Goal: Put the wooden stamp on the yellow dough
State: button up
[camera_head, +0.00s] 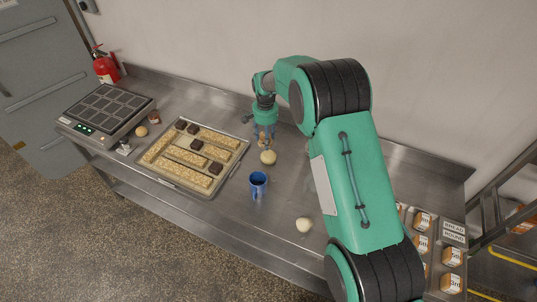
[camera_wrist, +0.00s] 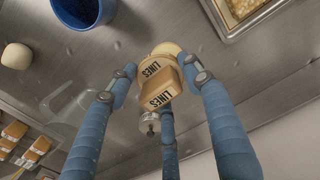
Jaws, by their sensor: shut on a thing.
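My gripper (camera_head: 265,134) is shut on the wooden stamp (camera_wrist: 157,86), a light tan block marked "LINES", held between blue fingers. The yellow dough (camera_head: 268,157) is a pale round ball on the steel counter, just in front of the gripper in the head view. In the wrist view the dough (camera_wrist: 167,48) shows behind the stamp's far end, partly hidden by it. Whether stamp and dough touch cannot be told.
A blue mug (camera_head: 258,180) stands near the dough. A whiter dough ball (camera_head: 304,225) lies nearer the front edge. A tray (camera_head: 213,188) of grainy and dark pieces lies left. Labelled orange-and-white packs (camera_head: 422,221) are at right. The counter between mug and whiter ball is clear.

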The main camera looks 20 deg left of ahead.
jog(key=shift+f, duration=0.1)
send_over(266, 158)
jog(key=shift+f, duration=3)
jog(key=shift+f, duration=0.1)
jog(key=shift+f+p, duration=0.35)
jog(key=shift+f, duration=1.45)
jog(key=shift+f, duration=0.1)
jog(key=o, duration=1.2)
jog(key=shift+s, duration=0.1)
jog(key=shift+c, duration=0.2)
notch_tip(266, 158, up, 12)
jog(key=shift+r+b, duration=0.1)
jog(key=shift+b, duration=0.35)
